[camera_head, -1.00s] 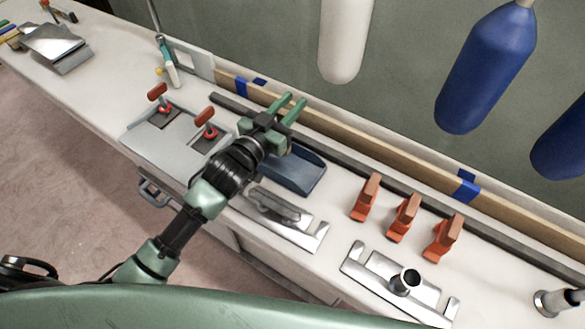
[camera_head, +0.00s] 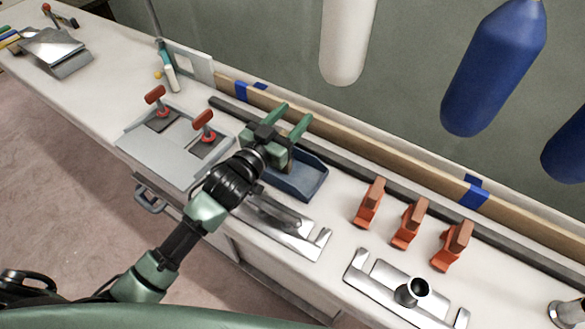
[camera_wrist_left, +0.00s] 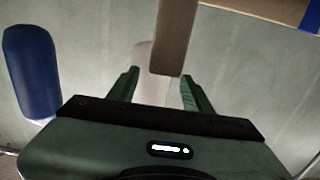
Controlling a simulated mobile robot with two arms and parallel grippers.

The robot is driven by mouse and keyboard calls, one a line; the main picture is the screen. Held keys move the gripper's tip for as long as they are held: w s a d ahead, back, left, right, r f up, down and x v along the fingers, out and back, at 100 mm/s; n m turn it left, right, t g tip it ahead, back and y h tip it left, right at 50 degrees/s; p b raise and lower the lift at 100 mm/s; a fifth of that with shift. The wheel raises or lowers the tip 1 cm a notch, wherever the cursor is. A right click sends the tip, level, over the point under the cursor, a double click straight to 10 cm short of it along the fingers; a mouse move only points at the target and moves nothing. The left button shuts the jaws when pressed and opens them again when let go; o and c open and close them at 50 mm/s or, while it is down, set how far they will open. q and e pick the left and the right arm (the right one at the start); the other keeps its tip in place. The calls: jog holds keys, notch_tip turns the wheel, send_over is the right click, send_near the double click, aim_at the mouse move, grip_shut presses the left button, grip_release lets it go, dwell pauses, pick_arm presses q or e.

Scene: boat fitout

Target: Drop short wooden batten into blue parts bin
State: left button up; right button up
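My left gripper (camera_head: 294,115) is above the back of the blue parts bin (camera_head: 312,187), its two green fingers apart and pointing toward the back wall. The bin is a dark blue open tray on the bench; my gripper and wrist hide part of its inside. In the left wrist view a brown, straight-edged piece that looks like the short wooden batten (camera_wrist_left: 174,38) comes in from the top edge. The batten cannot be made out in the head view.
A grey plate with red-handled clamps (camera_head: 158,162) lies left of the bin. Metal brackets (camera_head: 283,228) lie in front of it, and orange clamps (camera_head: 409,224) stand to its right. A wooden rail (camera_head: 400,161) runs behind. White (camera_head: 347,40) and blue fenders (camera_head: 492,70) hang beyond.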

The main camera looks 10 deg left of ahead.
pick_arm(q)
jog(key=v, duration=0.7)
jog(key=shift+s+a+b, duration=0.15)
jog(key=shift+s+b, duration=0.15)
jog(key=shift+s, duration=0.05)
